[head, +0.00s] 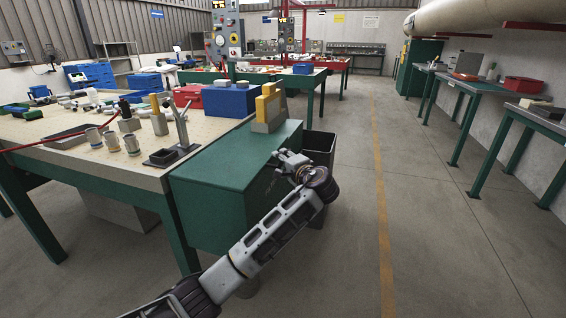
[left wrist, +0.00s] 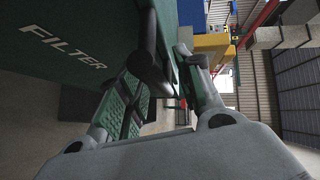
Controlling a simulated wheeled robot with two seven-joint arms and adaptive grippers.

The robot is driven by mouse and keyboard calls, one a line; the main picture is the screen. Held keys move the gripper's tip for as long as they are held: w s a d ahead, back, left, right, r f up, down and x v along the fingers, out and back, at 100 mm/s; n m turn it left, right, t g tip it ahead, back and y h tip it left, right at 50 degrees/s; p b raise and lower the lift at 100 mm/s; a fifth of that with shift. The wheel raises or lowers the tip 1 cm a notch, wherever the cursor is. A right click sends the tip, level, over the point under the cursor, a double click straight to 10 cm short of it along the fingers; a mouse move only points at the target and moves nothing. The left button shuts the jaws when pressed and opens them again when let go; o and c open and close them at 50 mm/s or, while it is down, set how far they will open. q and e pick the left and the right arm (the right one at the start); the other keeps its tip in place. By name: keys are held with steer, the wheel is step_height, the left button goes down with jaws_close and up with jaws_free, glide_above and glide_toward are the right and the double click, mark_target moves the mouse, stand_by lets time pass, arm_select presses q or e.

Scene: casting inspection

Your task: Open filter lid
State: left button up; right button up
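The green filter box (head: 235,185) stands at the right end of the near workbench. Its flat green lid (head: 262,145) looks closed. My left gripper (head: 279,158) is at the right edge of the box, by the lid. In the left wrist view, the box face with the word FILTER (left wrist: 62,45) is at upper left. A dark handle-like bar (left wrist: 149,62) lies between the fingers of my left gripper (left wrist: 160,58). The bar hides part of the fingertips, so I cannot tell whether they touch it. My right gripper is not in view.
A yellow and grey block (head: 268,108) stands behind the lid. A dark bin (head: 320,148) is right of the box. The bench (head: 60,135) holds metal cups (head: 112,141), a post stand (head: 182,130) and a blue case (head: 230,100).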

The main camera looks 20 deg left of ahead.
arm_select(q)
jaws_close()
steer(key=shift+r, duration=0.2)
stand_by(0.3)
